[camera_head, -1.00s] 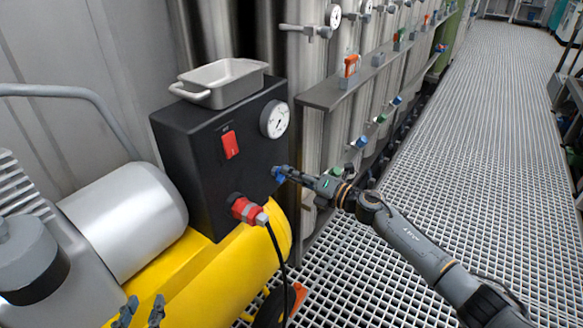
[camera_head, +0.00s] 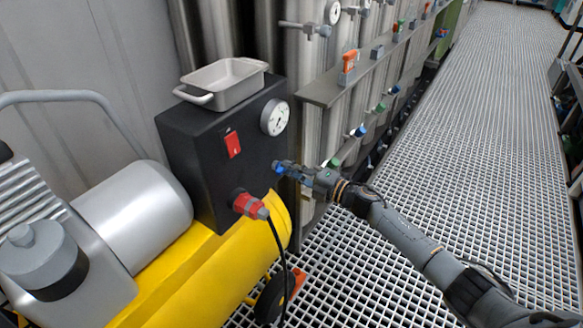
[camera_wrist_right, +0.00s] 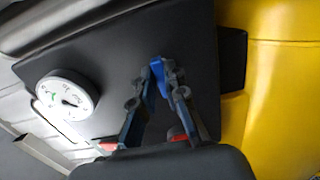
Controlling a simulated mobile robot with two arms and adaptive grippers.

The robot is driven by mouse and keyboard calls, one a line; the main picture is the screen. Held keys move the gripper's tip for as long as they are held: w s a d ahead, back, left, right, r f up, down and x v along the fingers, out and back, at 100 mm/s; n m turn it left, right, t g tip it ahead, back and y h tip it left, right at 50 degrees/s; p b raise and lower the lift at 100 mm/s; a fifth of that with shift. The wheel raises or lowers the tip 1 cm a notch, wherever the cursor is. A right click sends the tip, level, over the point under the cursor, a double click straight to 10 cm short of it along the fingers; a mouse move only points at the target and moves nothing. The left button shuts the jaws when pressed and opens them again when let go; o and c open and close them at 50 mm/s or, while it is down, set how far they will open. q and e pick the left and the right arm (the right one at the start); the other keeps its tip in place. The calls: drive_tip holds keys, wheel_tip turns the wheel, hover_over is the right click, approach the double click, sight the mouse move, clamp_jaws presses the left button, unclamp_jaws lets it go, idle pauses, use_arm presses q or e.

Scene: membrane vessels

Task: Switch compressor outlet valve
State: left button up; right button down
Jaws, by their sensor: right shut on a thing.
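The compressor has a black control box (camera_head: 190,150) on a yellow tank (camera_head: 190,285). The small blue outlet valve handle (camera_head: 278,169) is at the right side of the box front, below the gauge. My right gripper (camera_head: 284,169) reaches in from the right and is shut on this handle. In the right wrist view the blue handle (camera_wrist_right: 155,82) shows between the fingertips (camera_wrist_right: 161,70), partly hidden by them. I cannot tell which way the handle is turned. My left gripper is not in view.
The box carries a round gauge (camera_head: 274,117), a red switch (camera_head: 233,145) and a red plug (camera_head: 250,206) with a black cable. A grey tray (camera_head: 222,84) sits on top. Vessels and a shelf (camera_head: 325,88) stand behind my right arm. The grating floor (camera_head: 480,120) at right is clear.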

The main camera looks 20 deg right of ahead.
idle(0.4)
drive_tip(key=c, duration=1.4)
unclamp_jaws()
drive_tip(key=shift+d, duration=0.15)
drive_tip(key=v, duration=1.2)
